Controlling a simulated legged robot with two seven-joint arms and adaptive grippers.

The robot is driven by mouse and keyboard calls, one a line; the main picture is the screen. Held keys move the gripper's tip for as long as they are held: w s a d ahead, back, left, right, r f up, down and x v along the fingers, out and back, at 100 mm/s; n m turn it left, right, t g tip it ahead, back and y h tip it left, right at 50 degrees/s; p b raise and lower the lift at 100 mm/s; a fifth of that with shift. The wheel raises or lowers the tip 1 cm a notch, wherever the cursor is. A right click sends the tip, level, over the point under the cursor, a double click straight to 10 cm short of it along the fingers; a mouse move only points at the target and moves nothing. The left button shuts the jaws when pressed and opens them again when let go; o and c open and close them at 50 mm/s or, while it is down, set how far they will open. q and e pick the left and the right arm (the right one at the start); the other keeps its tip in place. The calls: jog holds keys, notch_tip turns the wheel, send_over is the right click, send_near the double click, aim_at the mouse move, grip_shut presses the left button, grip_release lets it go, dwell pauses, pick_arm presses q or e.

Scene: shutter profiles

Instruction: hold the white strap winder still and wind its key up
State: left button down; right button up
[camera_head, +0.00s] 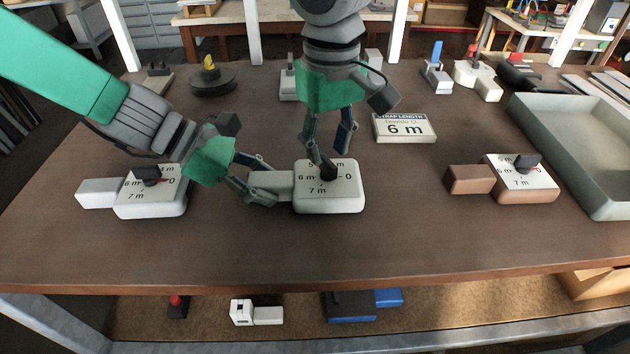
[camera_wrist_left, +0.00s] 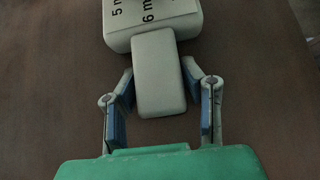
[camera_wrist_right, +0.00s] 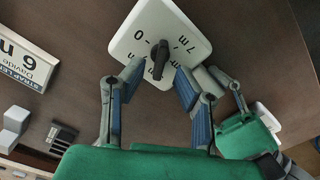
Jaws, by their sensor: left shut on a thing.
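The white strap winder (camera_head: 330,201) stands at the middle of the table, its dial marked with metre figures and 0. Its dark key (camera_head: 328,171) stands up on the dial and also shows in the right wrist view (camera_wrist_right: 160,60). My left gripper (camera_head: 262,181) is shut on the winder's pale side block (camera_wrist_left: 158,75), with a finger on each side. My right gripper (camera_head: 327,150) points down from above, open, with its fingertips (camera_wrist_right: 158,78) on either side of the key. I cannot tell where the key's pointer stands.
A second white winder (camera_head: 150,205) stands at the left, below my left arm. A brown winder (camera_head: 525,193) and a grey tray (camera_head: 600,205) are at the right. A card (camera_head: 404,129) reads "6 m". The table's front strip is clear.

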aim_at(328, 169)
jog(key=shift+f, duration=1.45)
grip_shut()
jog(key=n, duration=0.5)
jog(key=shift+n, duration=0.4)
jog(key=n, duration=0.6)
